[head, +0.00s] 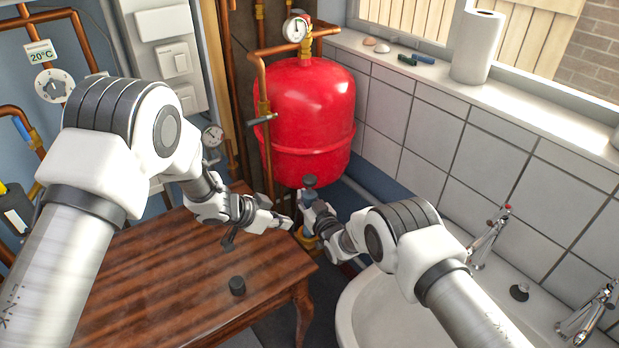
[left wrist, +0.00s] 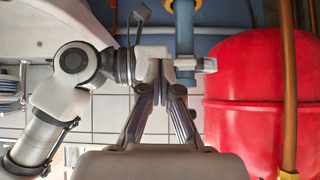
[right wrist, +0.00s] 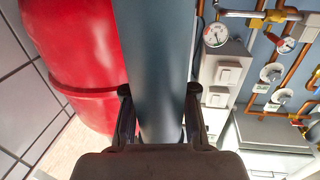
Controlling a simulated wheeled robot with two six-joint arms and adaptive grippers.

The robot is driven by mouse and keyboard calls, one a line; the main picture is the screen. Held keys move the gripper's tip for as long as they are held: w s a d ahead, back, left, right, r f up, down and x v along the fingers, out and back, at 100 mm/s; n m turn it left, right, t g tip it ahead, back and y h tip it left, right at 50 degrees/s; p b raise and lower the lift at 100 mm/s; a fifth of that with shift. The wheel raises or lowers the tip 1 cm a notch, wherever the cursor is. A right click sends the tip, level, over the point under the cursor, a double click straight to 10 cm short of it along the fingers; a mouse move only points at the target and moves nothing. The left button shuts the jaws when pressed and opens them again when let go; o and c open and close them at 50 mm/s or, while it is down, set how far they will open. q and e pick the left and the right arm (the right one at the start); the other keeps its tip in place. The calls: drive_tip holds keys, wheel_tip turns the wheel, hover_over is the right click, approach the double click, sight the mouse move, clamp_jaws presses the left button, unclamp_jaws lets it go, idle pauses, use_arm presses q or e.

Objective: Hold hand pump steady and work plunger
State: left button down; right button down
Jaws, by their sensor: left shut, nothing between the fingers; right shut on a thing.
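The hand pump shows as a blue-grey cylinder (right wrist: 155,50) between the fingers of my right gripper (right wrist: 158,95) in the right wrist view. In the head view my right gripper (head: 306,197) is shut around it in front of the red tank. A dark round knob (head: 310,181) shows just above that gripper and looks like the plunger's top. My left gripper (head: 287,223) is shut and empty, lower and slightly left of the right one. In the left wrist view its fingertips (left wrist: 160,70) meet in front of my right gripper; the blue cylinder (left wrist: 184,30) shows behind.
The red tank (head: 310,105) stands close behind both grippers, with copper pipes (head: 262,90) beside it. A wooden table (head: 150,270) lies below left with a small black cap (head: 237,286). A white basin (head: 400,310) with taps is at lower right.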

sight(308, 179)
use_arm(q)
drive_tip(key=w+d+r+m, duration=0.2)
drive_tip(key=w+r, duration=0.1)
drive_tip(key=r, duration=0.3)
drive_tip(key=w+d+r+m, duration=0.2)
drive_tip(key=w+r, duration=0.1)
drive_tip(key=r, duration=0.3)
drive_tip(key=w+d+r+m+t, duration=0.1)
drive_tip(key=w+d+r+m, duration=0.1)
drive_tip(key=r, duration=0.4)
drive_tip(key=shift+w+r+m+y, duration=0.2)
drive_tip(key=shift+w+m+y, duration=0.2)
drive_tip(key=shift+w+m, duration=0.3)
drive_tip(key=shift+w+d, duration=0.1)
drive_tip(key=shift+f, duration=4.45)
drive_tip(key=shift+f, duration=0.1)
drive_tip(key=shift+f, duration=0.35)
drive_tip(key=shift+f, duration=1.65)
drive_tip(key=shift+r, duration=2.1)
